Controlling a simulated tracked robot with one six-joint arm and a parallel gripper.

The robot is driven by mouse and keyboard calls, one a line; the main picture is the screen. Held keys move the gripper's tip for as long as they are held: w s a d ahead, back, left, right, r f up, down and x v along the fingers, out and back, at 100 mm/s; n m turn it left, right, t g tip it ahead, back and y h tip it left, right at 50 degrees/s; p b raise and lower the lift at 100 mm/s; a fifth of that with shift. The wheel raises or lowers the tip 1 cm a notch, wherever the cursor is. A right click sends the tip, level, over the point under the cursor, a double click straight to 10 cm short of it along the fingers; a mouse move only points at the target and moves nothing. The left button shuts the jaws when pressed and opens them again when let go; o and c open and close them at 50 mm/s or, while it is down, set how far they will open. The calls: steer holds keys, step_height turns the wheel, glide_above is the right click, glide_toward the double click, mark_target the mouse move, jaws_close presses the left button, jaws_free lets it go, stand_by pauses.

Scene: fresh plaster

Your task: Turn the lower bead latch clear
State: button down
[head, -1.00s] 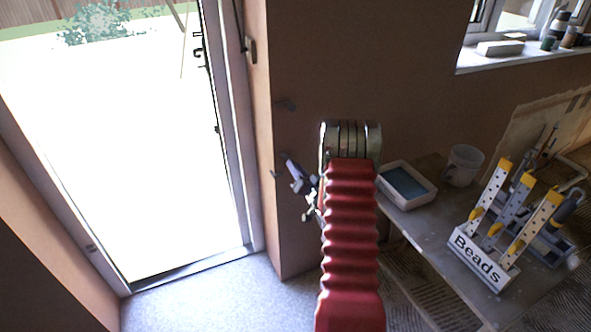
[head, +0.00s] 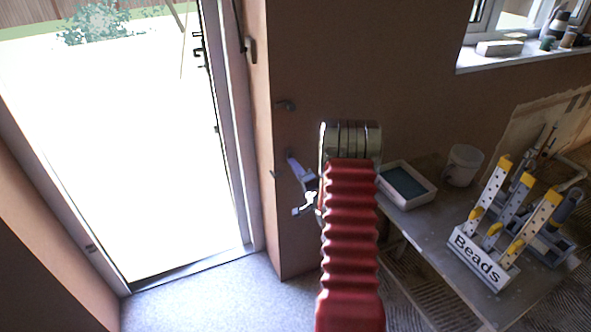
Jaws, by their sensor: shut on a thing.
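My gripper (head: 301,196) shows just left of my red arm sleeve, against the brown wall beside the doorway. It is small here and partly hidden by my wrist. Its pale jaws are shut on what looks like the lower bead latch, whose small dark end (head: 289,154) shows at the upper tip of the pale parts. The grip itself is hard to see. The upper latch (head: 286,105), a small dark piece, sits higher on the same wall, apart from my gripper.
A bright open doorway lies left, its frame (head: 259,150) near my gripper. The floor (head: 215,300) below the doorway is clear.

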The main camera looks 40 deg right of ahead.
steer(key=shift+s+d+f, duration=0.1)
steer(key=shift+d+f, duration=0.05)
steer(key=c, duration=1.8)
jaws_free()
steer(key=shift+o, duration=1.3)
steer(key=v, duration=1.3)
steer(key=shift+s+a, duration=0.2)
steer(key=shift+s, duration=0.1)
